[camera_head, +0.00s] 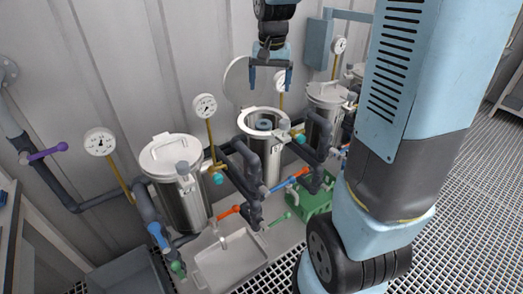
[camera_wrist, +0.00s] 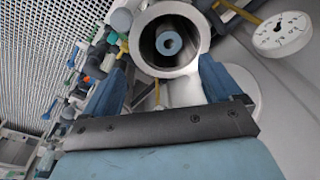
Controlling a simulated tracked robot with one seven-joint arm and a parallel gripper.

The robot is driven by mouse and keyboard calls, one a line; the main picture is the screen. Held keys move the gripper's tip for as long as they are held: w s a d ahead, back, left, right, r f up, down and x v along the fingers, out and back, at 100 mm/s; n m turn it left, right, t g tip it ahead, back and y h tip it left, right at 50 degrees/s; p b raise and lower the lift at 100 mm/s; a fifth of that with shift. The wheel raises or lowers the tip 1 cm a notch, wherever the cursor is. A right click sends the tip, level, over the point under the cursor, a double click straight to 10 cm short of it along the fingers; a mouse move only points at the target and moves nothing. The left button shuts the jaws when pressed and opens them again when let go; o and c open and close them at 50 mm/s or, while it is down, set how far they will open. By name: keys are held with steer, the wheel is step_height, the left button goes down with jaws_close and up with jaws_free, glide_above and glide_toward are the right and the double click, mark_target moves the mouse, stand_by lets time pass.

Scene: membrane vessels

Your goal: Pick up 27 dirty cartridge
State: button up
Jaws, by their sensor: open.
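The middle steel vessel (camera_head: 261,150) stands open, its round lid (camera_head: 237,80) tipped up behind it. Inside sits a dull blue-grey cartridge (camera_head: 264,125), only its round top with a central hole showing; it also shows deep in the vessel mouth in the wrist view (camera_wrist: 169,43). My gripper (camera_head: 270,82) hangs above the open vessel with its blue fingers apart and nothing between them. In the wrist view my gripper (camera_wrist: 165,82) has one finger to each side below the vessel's rim. No number can be read on the cartridge.
A closed vessel (camera_head: 177,185) stands to the left and another (camera_head: 325,110) to the right. Gauges (camera_head: 205,106), pipes and coloured valve handles crowd around them. A green crate (camera_head: 312,202) and a pale tray (camera_head: 230,262) lie in front.

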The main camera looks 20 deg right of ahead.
steer(key=m+g, duration=0.1)
glide_above(264, 124)
step_height(264, 124, down, 6)
steer(key=f, duration=0.8)
steer(key=shift+w+f, duration=0.2)
steer(key=shift+f, duration=0.15)
steer(key=shift+s+a+f, duration=0.1)
steer(key=shift+f, duration=2.55)
steer(key=c, duration=1.6)
